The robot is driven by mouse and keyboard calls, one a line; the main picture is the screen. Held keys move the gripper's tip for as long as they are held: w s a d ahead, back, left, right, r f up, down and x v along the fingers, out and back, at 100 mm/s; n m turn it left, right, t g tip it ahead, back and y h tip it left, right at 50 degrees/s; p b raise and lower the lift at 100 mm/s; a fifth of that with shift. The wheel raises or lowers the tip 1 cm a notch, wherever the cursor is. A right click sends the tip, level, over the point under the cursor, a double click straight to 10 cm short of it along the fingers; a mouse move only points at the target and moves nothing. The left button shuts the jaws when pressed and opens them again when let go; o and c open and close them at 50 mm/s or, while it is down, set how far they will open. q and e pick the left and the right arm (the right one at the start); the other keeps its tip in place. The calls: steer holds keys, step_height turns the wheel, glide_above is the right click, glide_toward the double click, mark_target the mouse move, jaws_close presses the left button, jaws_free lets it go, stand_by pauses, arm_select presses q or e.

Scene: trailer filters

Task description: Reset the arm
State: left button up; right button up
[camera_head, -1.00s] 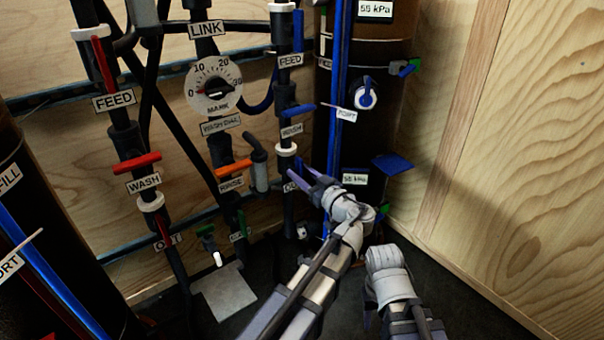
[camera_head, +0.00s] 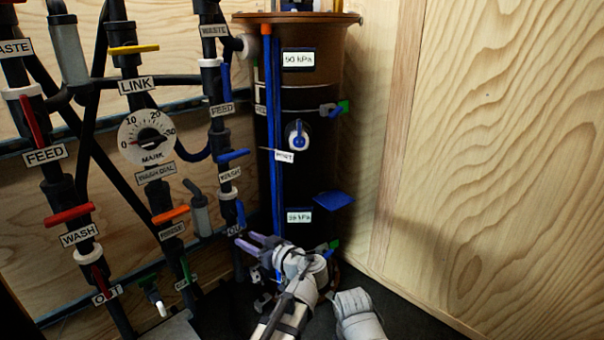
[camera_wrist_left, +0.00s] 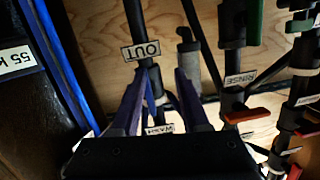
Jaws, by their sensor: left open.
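My left gripper (camera_head: 254,241) is in the lower middle of the head view, in front of the lower end of the right-hand pipe. It is open, with two purple fingers. In the left wrist view the gripper (camera_wrist_left: 160,78) shows its fingers spread, with a blue handle (camera_wrist_left: 150,97) seen between them and nothing clearly held. The OUT label (camera_wrist_left: 141,50) appears upside down just beyond the fingertips. In the head view a blue handle (camera_head: 240,212) sits just above the fingers. A grey arm link of mine is right of the left arm; no right gripper shows.
A dark tank (camera_head: 350,110) with blue tubes stands behind the left gripper. A blue lever (camera_head: 334,200) sticks out from its side. Pipes with coloured handles and a dial (camera_head: 147,137) fill the left. A plywood wall (camera_head: 480,150) closes the right side.

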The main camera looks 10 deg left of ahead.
arm_select(q)
steer(key=s+a+f+m+g+h, duration=0.1)
steer(key=s+f+m+g+h, duration=0.2)
steer(key=f, duration=0.4)
steer(key=s+a+f+m+g+h, duration=0.1)
steer(key=s+f+m+g+h, duration=0.15)
steer(key=s+f, duration=0.4)
steer(key=s+d+f+m+g+h, duration=0.3)
steer(key=s+d+f+m+h, duration=0.15)
steer(key=d+h, duration=0.3)
steer(key=s+d+r+m+y+p, duration=0.1)
steer(key=s+d+r+m+p, duration=0.15)
steer(key=d+r+p, duration=0.4)
steer(key=s+d+r+m+p, duration=0.2)
steer(key=s+d+r+p, duration=0.25)
steer(key=r+p, duration=0.25)
step_height(320, 180, up, 35)
steer(key=p, duration=3.5)
steer(key=shift+w+d+r+n+g, duration=0.15)
steer(key=shift+r+n+g, duration=0.05)
steer(key=shift+n+g, duration=0.15)
